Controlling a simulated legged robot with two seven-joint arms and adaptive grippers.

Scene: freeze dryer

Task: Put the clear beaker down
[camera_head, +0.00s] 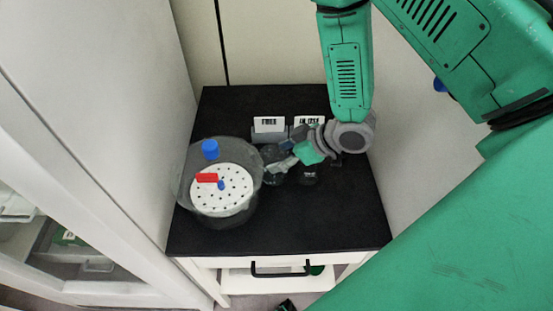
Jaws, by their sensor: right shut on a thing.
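My right arm reaches down from the top right to the black top of the cabinet (290,237). My right gripper (282,164) points left and is shut on the clear beaker (275,178), which shows only as a small, dark, see-through shape at the fingertips. The fingers cover part of it, and I cannot tell whether its base touches the black top. My left gripper is not in view.
A large clear round vessel (185,198) with a white perforated plate (222,191) stands close on the left. A blue cap (210,149) and a red piece (206,178) show there. Two labelled holders (269,125) (309,121) stand behind. The front right of the top is clear.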

